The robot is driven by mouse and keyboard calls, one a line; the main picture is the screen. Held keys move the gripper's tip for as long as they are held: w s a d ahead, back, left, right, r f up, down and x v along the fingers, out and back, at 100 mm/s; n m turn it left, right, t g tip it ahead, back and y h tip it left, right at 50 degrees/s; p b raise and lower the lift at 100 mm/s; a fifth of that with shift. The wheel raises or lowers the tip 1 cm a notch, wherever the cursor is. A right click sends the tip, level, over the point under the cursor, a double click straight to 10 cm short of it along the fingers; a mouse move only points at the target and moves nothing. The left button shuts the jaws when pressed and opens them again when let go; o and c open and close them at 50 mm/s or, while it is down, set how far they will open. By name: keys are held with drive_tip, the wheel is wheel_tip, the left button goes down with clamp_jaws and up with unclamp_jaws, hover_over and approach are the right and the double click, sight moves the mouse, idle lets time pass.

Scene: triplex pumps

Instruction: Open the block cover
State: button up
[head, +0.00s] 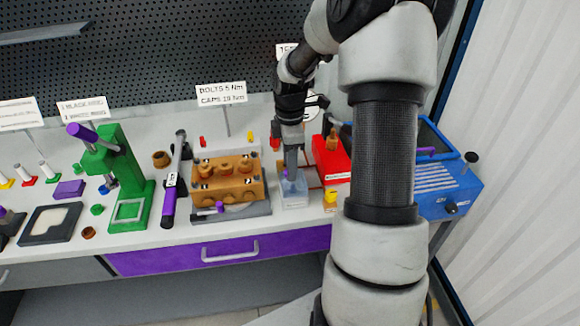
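A brass-brown pump block (232,188) with round openings on top sits on a grey base just left of my arm. A purple-ended handle sticks out at its front. My gripper (290,172) points down to the right of this block, over a small pale bluish box (294,197) with a purple bit at its top. The fingers overlap the box's top in the picture; I cannot tell whether they touch it. The fingers are too small to tell open from shut. I cannot tell which part is the block cover.
A green press (122,180) and a purple-handled torque wrench (170,195) stand to the left. A red box (327,158) and a blue machine (445,190) are to the right, partly behind my arm. A purple drawer (190,257) is below the bench top.

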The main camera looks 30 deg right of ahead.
sight(304, 177)
drive_tip(key=shift+f, duration=0.45)
drive_tip(key=shift+c, duration=0.2)
clamp_jaws()
drive_tip(key=p, duration=0.2)
drive_tip(key=d+r+y+p, duration=0.1)
drive_tip(key=shift+s+d+r+y+p, duration=0.15)
drive_tip(key=shift+s+d+y+p, duration=0.1)
drive_tip(key=shift+s+y+p, duration=0.1)
drive_tip(key=shift+s+d+t+y+p, duration=0.25)
drive_tip(key=shift+d+t+y+p, duration=0.55)
drive_tip(key=shift+d+y, duration=0.55)
drive_tip(key=shift+a, duration=0.15)
